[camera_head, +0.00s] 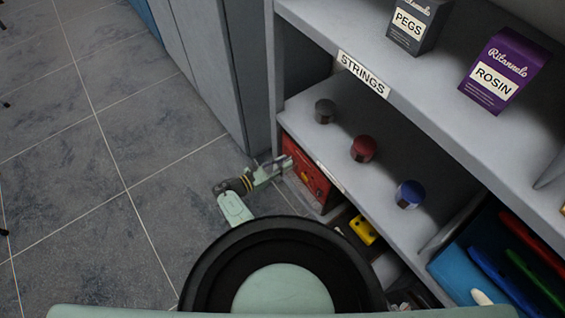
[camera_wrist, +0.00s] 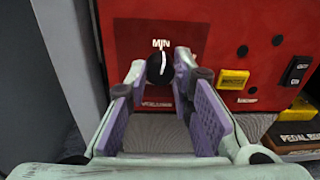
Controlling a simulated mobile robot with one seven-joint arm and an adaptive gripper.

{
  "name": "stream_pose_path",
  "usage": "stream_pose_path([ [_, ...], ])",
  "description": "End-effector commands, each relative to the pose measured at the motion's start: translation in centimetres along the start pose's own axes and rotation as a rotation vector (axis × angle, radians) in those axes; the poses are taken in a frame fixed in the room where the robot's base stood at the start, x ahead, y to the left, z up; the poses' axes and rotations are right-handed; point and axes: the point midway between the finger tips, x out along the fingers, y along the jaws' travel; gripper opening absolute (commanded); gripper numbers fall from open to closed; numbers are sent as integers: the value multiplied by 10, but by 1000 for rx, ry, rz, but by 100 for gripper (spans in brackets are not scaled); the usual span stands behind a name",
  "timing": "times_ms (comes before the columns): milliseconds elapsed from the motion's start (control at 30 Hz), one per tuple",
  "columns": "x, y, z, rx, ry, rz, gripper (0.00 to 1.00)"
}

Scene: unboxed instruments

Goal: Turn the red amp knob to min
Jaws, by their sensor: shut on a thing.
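The red amp (camera_head: 304,175) sits under the lower shelf in the head view, and its red front panel (camera_wrist: 225,40) fills much of the wrist view. A round black knob (camera_wrist: 158,70) is on the panel, with the label MIN (camera_wrist: 160,43) printed just above it. A white mark shows near the knob's upper right; I cannot tell its exact pointing. Lettering below the knob is partly hidden. My gripper (camera_wrist: 163,77) is shut on the knob, with a finger at each side. In the head view my gripper (camera_head: 279,165) reaches the amp's front.
A pedal box (camera_wrist: 290,138) stands lower right. Grey, red and blue round items (camera_head: 363,149) stand on the shelf (camera_head: 320,148) above. Open floor (camera_head: 90,170) lies left.

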Motion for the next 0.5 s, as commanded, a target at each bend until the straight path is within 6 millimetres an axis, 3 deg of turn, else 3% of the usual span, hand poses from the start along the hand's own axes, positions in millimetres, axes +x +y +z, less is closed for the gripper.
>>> stream_pose_path([
  [500, 0, -1, -1, -178, -7, -10, 0],
])
